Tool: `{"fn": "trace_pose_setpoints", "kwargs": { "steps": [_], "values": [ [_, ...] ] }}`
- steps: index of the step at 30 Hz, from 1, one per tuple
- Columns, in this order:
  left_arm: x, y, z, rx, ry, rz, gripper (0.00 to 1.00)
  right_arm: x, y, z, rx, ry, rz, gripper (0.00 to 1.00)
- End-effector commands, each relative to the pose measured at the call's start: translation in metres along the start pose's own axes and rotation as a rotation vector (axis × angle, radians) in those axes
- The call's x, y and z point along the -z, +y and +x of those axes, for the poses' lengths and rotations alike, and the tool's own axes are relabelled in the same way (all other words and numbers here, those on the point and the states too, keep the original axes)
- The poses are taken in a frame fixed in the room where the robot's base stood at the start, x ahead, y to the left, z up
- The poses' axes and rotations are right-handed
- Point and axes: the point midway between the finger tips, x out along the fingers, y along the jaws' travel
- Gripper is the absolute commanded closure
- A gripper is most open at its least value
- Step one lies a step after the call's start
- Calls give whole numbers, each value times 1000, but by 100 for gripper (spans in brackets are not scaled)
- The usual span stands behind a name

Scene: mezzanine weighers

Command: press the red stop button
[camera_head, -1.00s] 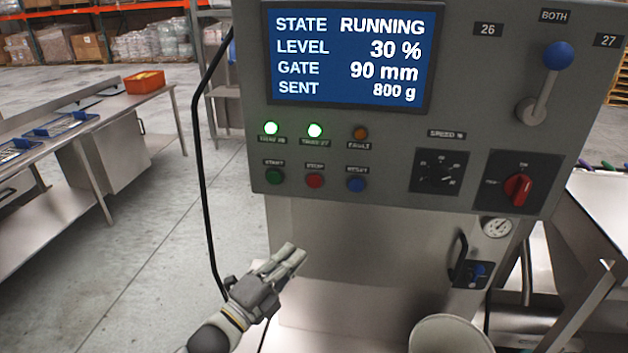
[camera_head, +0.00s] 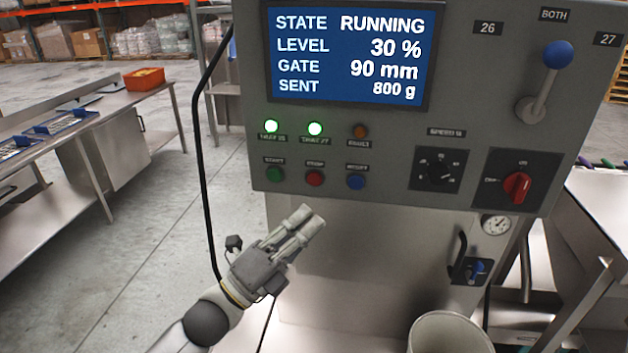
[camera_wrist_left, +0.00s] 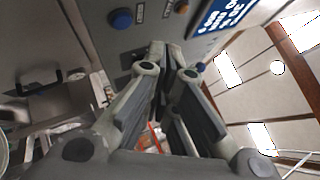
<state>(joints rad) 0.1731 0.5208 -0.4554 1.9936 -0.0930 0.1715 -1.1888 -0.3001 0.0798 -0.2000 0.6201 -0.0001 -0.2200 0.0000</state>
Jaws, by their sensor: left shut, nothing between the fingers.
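The red stop button (camera_head: 315,179) sits on the grey control panel (camera_head: 390,120), between a green start button (camera_head: 274,174) and a blue reset button (camera_head: 356,182). My left gripper (camera_head: 311,217) is shut and empty. In the head view its fingertips show just below the red button, and I see a gap between them and the button. The closed fingers also show in the left wrist view (camera_wrist_left: 167,66), pointing at the panel; the red button cannot be made out there. The screen (camera_head: 348,55) reads RUNNING. My right gripper is not in view.
Two green lamps (camera_head: 315,129) are lit above the buttons. A red rotary switch (camera_head: 517,187) and a blue-knobbed lever (camera_head: 558,56) are on the panel's right. A black cable (camera_head: 203,170) hangs at its left. A pale round container (camera_head: 450,330) stands below.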

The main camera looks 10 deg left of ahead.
Motion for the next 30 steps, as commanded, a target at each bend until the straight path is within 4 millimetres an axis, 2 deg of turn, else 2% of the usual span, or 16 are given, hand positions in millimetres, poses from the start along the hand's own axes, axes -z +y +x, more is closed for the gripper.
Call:
{"fn": "trace_pose_setpoints", "kwargs": {
  "steps": [15, 21, 30],
  "values": [
    [-34, 36, 46, 1, -1, 1, 100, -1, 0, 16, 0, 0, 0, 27],
    [-40, 41, 55, 0, -1, -1, 100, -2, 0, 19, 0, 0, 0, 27],
    [-41, 42, 56, -1, -1, -1, 100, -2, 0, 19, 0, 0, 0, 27]
  ]
}}
